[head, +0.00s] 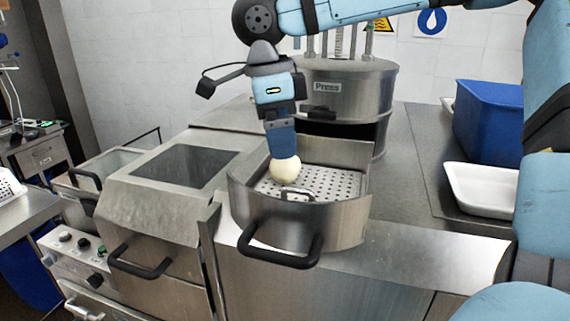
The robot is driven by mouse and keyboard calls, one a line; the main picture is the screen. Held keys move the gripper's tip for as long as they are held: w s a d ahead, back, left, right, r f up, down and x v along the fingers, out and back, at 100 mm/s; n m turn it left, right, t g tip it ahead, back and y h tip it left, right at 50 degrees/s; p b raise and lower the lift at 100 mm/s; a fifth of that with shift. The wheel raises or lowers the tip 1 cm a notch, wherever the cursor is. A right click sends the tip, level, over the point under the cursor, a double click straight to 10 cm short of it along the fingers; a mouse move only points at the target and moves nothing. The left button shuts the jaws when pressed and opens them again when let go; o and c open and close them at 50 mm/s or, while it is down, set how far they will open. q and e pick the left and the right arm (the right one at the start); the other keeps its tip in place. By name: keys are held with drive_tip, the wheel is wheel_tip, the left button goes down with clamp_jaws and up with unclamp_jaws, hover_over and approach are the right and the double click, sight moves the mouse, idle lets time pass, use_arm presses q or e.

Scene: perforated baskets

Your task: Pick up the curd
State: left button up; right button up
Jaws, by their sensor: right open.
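The curd (286,168) is a pale cream, rounded lump. It appears in the head view at the left side of a round metal pan with a perforated floor (335,183). My right gripper (283,155) points down right at the top of the curd, and its fingertips overlap it in the picture. The gripper is open, but the gap between its fingers is hard to see. The curd's top is hidden by the gripper. I cannot tell whether the fingers touch it. My left gripper is not in view.
The pan has a black front handle (280,258) and a raised metal wall. A steel press (345,85) stands behind it. A metal vat (150,215) is at the left. A blue bin (487,125) and a white tray (482,190) are at the right. Clear counter lies between.

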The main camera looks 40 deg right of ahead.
sight(285, 161)
drive_tip(key=shift+s+f+p, duration=0.15)
drive_tip(key=shift+f+p, duration=0.2)
drive_tip(key=shift+f, duration=0.25)
drive_tip(key=f, duration=0.2)
drive_tip(key=f+p, duration=0.1)
drive_tip(key=shift+s+d+f, duration=0.15)
drive_tip(key=shift+d+f, duration=0.1)
drive_tip(key=shift+f, duration=0.35)
drive_tip(key=shift+c, duration=1.1)
drive_tip(key=c, duration=0.8)
drive_tip(key=shift+r, duration=0.1)
wheel_tip(285, 161, up, 20)
drive_tip(key=b, duration=0.2)
